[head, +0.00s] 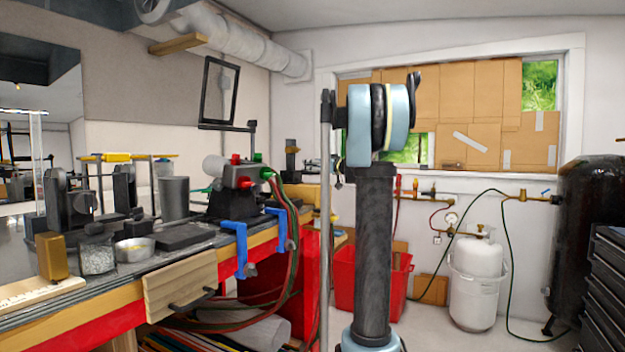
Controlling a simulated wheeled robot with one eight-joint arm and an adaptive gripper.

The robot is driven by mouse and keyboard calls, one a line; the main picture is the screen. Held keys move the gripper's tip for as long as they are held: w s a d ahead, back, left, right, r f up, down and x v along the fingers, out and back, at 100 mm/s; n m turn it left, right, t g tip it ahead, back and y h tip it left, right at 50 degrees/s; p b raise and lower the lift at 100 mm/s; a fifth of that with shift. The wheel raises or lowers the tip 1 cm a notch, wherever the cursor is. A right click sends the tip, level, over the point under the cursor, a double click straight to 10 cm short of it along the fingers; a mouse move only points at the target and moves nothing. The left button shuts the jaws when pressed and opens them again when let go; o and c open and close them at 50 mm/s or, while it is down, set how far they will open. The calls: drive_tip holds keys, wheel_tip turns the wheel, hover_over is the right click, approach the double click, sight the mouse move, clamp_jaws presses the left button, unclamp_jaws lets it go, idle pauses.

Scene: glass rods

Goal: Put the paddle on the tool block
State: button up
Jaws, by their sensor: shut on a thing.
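My arm stands upright in the middle of the head view, and its upper joint hides what lies behind it. I cannot make out my gripper or its fingertips. I cannot pick out the paddle with certainty. The tool block is not clearly identifiable either. A low dark block (185,236) lies flat on the workbench behind the front edge, and a tan upright block (52,257) stands at the left.
A wooden drawer front (180,287) juts forward. Right are a red bin (392,290) and white tank (478,285).

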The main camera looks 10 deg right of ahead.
sight(315, 174)
drive_tip(key=shift+f, duration=2)
drive_tip(key=o, duration=1.2)
drive_tip(key=v, duration=1.2)
